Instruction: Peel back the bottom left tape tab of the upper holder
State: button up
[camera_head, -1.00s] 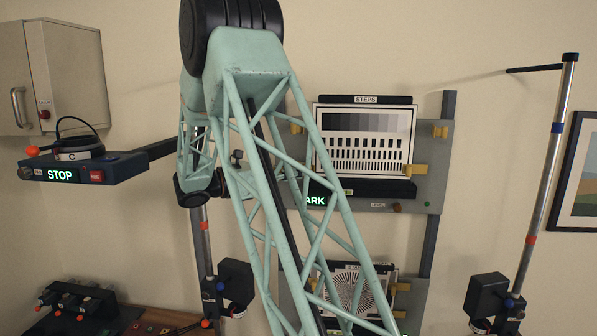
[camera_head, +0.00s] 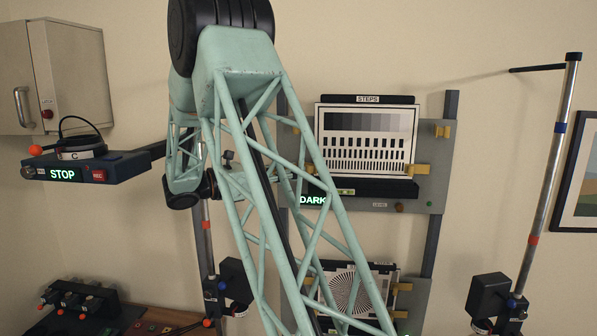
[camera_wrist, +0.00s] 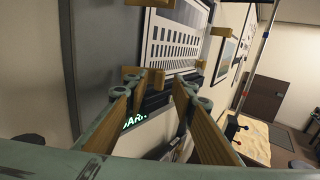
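The upper holder (camera_head: 435,160) carries a white STEPS chart (camera_head: 367,140) with yellow tape tabs at its corners. In the head view my arm's lattice covers much of the holder's left side. In the wrist view the chart (camera_wrist: 172,45) appears tilted, and the bottom left tape tab (camera_wrist: 131,72) shows beside the tip of my left finger. A second yellow piece (camera_wrist: 157,79) lies close to it, between the fingertips as seen. My gripper (camera_wrist: 166,88) is open, its two tan-padded fingers apart with nothing held. I cannot tell whether a finger touches the tab.
A lit DARK sign (camera_head: 313,200) and a black ledge (camera_head: 375,188) sit below the chart. A lower holder with a round-patterned chart (camera_head: 350,288) is beneath. A pole (camera_head: 548,160) stands at right. A STOP shelf (camera_head: 90,170) juts out at left.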

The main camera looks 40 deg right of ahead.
jog(key=shift+v, duration=2.1)
